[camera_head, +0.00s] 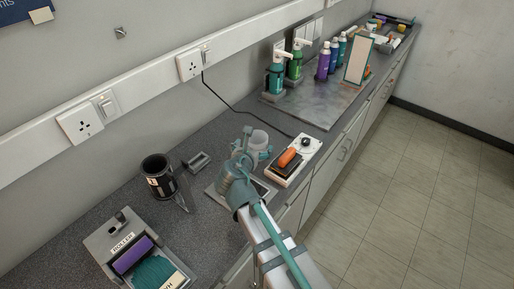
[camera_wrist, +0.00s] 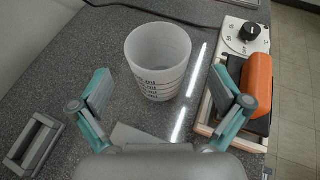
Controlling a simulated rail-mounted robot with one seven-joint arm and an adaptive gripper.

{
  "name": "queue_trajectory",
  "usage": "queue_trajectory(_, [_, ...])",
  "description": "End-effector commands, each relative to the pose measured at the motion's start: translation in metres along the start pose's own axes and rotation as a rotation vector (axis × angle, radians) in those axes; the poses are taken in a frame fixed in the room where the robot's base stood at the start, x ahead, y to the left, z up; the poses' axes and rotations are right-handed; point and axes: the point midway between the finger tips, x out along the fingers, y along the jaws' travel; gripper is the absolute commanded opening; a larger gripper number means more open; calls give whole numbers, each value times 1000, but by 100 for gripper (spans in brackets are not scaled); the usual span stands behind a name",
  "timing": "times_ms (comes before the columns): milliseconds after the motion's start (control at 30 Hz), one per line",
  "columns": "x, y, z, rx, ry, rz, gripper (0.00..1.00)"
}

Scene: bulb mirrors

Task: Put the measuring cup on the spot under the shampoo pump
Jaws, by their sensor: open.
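The measuring cup (camera_wrist: 158,60) is a translucent white cup with ml marks, upright on the dark counter in the wrist view. In the head view the cup (camera_head: 260,139) shows just past my gripper (camera_head: 250,156). My gripper is open, and in the wrist view its two teal-and-grey fingers (camera_wrist: 162,90) spread to either side of the cup's near side, apart from it. Two pump bottles with white heads, one teal (camera_head: 275,78) and one green (camera_head: 296,66), stand farther along the counter by the wall. I cannot tell which is shampoo, and no spot is clear below their spouts.
A white dial unit (camera_head: 306,146) with an orange-handled tool (camera_wrist: 258,82) stands close right of the cup. A black mug (camera_head: 158,176), a grey holder (camera_head: 196,161) and a roller tray (camera_head: 105,240) are left. Purple and blue bottles and a framed mirror (camera_head: 357,60) stand beyond the pumps.

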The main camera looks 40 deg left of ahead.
Motion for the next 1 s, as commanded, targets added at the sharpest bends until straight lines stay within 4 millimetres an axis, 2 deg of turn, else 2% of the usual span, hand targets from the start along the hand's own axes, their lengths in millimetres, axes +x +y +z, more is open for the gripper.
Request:
queue_trajectory(167, [13,2,4,0,0,0,100])
queue_trajectory(433, [48,3,7,0,1,0,100])
queue_trajectory(700, [52,2,6,0,0,1,100])
queue_trajectory(767, [52,2,6,0,0,1,93])
queue_trajectory(1000, [52,2,6,0,0,1,53])
